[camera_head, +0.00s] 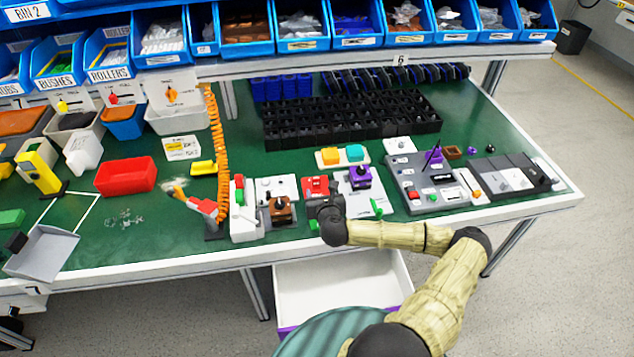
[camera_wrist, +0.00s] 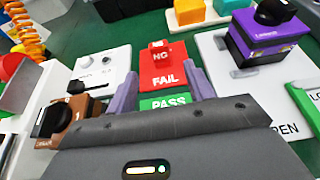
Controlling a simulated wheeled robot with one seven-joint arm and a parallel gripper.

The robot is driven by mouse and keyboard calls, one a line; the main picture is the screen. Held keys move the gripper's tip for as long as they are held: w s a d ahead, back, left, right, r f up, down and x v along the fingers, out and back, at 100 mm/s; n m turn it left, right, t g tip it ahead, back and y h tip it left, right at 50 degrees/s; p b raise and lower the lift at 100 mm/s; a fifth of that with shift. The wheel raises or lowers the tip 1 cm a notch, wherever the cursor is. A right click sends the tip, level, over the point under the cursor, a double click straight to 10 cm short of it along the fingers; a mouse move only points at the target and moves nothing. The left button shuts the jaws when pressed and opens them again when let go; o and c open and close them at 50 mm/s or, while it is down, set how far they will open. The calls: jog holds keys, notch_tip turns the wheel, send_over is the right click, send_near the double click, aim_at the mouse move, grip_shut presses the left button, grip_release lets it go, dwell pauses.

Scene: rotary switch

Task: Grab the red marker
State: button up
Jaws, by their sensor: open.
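The red marker (camera_wrist: 160,52) is a small red block lettered NG. It stands at the back of a red plate (camera_wrist: 163,80) lettered FAIL. In the head view the red marker and plate form a small red patch (camera_head: 317,186) near the front of the bench. My gripper (camera_wrist: 161,76) is open, its two grey-purple fingers apart on either side of the red plate, and nothing is held. The marker shows beyond the fingertips, between them. In the head view my gripper (camera_head: 326,206) is just in front of the red plate and its fingers are hard to make out.
A green PASS plate (camera_wrist: 165,103) lies nearer, partly hidden by my gripper. A brown switch block (camera_wrist: 72,120) stands left and a purple one (camera_wrist: 262,42) right on a white plate. A white module (camera_wrist: 98,66) is at back left. An open drawer (camera_head: 340,290) juts below the bench.

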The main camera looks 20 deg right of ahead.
aim_at(317, 184)
jog(key=shift+x, duration=1.1)
jog(key=shift+w, duration=0.15)
jog(key=shift+f+p+x, duration=0.15)
jog(key=shift+p+x, duration=0.15)
jog(key=shift+x, duration=0.95)
jog(key=shift+f+p+x, duration=0.15)
jog(key=shift+p+x, duration=0.15)
jog(key=shift+x, duration=0.95)
jog(key=c, duration=1)
jog(key=shift+r, duration=0.1)
jog(key=shift+c, duration=0.2)
notch_tip(317, 184, up, 10)
jog(key=shift+b, duration=0.35)
